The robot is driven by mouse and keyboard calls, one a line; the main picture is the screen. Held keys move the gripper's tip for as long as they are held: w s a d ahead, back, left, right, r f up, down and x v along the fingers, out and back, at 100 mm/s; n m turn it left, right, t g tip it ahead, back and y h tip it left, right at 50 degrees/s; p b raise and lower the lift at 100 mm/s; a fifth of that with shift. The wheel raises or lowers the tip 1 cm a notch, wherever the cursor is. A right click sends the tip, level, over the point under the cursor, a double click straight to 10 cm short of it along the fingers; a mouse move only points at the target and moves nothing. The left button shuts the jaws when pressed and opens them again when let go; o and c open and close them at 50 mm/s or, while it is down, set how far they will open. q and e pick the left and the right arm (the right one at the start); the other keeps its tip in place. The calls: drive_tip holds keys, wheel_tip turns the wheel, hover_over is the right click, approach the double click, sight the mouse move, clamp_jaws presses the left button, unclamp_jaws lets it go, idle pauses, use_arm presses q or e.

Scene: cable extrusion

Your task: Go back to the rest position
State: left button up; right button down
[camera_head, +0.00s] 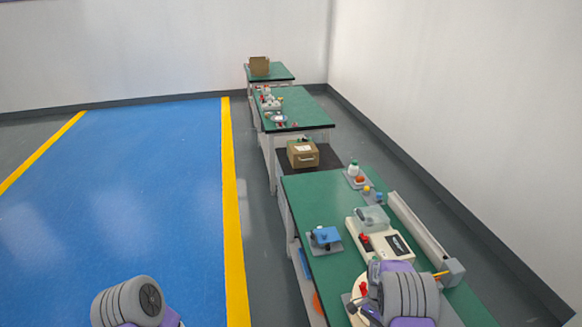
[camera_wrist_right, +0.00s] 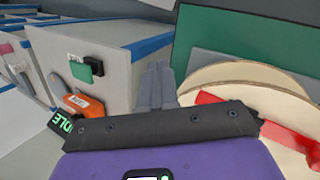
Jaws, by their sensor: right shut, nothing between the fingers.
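My right gripper (camera_wrist_right: 157,88) shows in the right wrist view, its two grey fingers together with nothing between them. A grey box-like housing (camera_wrist_right: 110,50) with a green and a black part on its face stands to the left of the fingers. A cream round disc (camera_wrist_right: 245,80) with a red strip (camera_wrist_right: 290,125) lies to the right. In the head view my right arm (camera_head: 408,298) is over the near table's front right part, and its fingers cannot be made out. My left arm (camera_head: 130,302) is at the bottom left over the floor; its gripper is outside the frame.
The near green table (camera_head: 310,195) holds a beige machine (camera_head: 378,238), a blue part on a grey plate (camera_head: 325,238) and a long grey rail (camera_head: 420,228). A cardboard box (camera_head: 303,154) and more tables (camera_head: 310,110) stand behind. The blue floor (camera_head: 130,200) at left is clear.

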drive_tip(key=s+a+f+n+t+y+b, duration=0.1)
drive_tip(key=s+a+f+n+b, duration=0.15)
drive_tip(key=s+f, duration=0.4)
drive_tip(key=s+a+f+n+t+y+b, duration=0.1)
drive_tip(key=s+a+f+n+b, duration=0.2)
drive_tip(key=f, duration=0.6)
drive_tip(key=s+a+f+n+t+y+b, duration=0.2)
drive_tip(key=s+a+f+n+t+b, duration=0.1)
drive_tip(key=s+a, duration=0.6)
drive_tip(key=shift+a+f+n+t+b, duration=0.3)
drive_tip(key=shift+a+n+t+b, duration=0.3)
drive_tip(key=shift+b, duration=0.55)
drive_tip(key=shift+s+d, duration=0.1)
drive_tip(key=shift+d, duration=0.05)
